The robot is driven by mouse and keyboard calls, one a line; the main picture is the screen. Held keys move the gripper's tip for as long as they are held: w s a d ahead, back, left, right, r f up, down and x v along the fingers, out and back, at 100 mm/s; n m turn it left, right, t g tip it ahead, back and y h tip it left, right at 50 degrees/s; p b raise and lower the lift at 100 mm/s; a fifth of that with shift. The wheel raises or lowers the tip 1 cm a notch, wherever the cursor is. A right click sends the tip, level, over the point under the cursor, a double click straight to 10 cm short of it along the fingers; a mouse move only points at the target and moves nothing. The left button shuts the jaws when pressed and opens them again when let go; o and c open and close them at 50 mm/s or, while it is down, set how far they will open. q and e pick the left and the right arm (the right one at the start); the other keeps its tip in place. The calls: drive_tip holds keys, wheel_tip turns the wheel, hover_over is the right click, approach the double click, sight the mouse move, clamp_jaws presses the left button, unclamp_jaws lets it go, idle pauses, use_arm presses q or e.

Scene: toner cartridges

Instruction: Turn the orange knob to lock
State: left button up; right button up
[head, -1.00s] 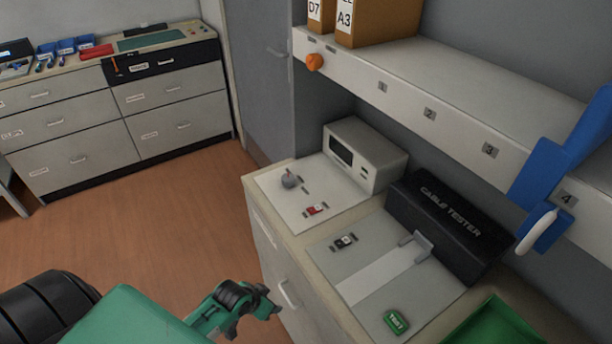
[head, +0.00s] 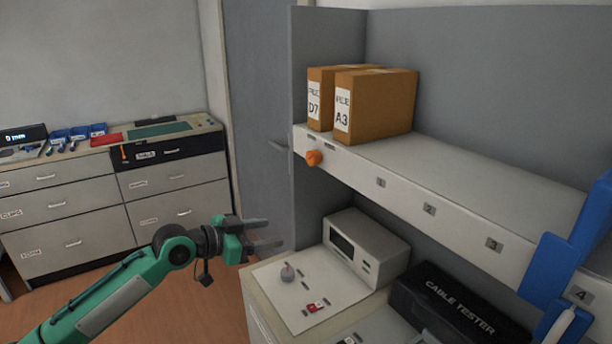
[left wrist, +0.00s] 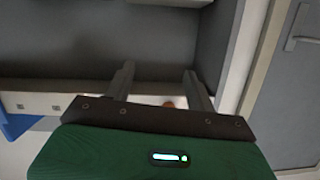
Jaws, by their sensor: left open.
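The orange knob (head: 314,158) sits on the front edge of the white shelf, at its left end, below the brown boxes. My left gripper (head: 268,234) is open and empty, below and to the left of the knob in the head view, with its fingers pointing right. In the left wrist view the two fingers (left wrist: 158,85) are spread apart. A small part of the orange knob (left wrist: 168,104) shows between them, mostly hidden by the gripper body.
The shelf (head: 455,185) juts out over a counter with a white instrument box (head: 366,250) and a black cable tester (head: 450,305). Two brown boxes (head: 376,105) stand above the knob. A grey door (head: 255,110) is behind.

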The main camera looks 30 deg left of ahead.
sight(309, 159)
use_arm(q)
wheel_tip(309, 159, up, 13)
drive_tip(key=w+a+t+h, duration=0.1)
drive_tip(key=a+t+h, duration=0.1)
drive_tip(key=a, duration=0.1)
drive_tip(key=shift+m, duration=0.3)
drive_tip(key=p+x, duration=0.2)
drive_tip(key=x, duration=0.2)
drive_tip(key=p+x, duration=0.2)
drive_tip(key=x, duration=0.2)
drive_tip(key=p+x, duration=0.3)
drive_tip(key=x, duration=0.2)
drive_tip(key=shift+w+a+r, duration=0.2)
drive_tip(key=shift+a+r, duration=0.05)
drive_tip(key=shift+r, duration=0.05)
drive_tip(key=shift+w+d+f, duration=0.15)
drive_tip(key=shift+w+d, duration=0.1)
drive_tip(key=shift+w, duration=0.2)
use_arm(e)
wheel_tip(309, 159, up, 7)
drive_tip(key=shift+d+r, duration=0.15)
use_arm(q)
drive_tip(key=shift+c, duration=0.9)
drive_tip(key=c, duration=0.8)
use_arm(e)
drive_tip(key=shift+d, duration=0.2)
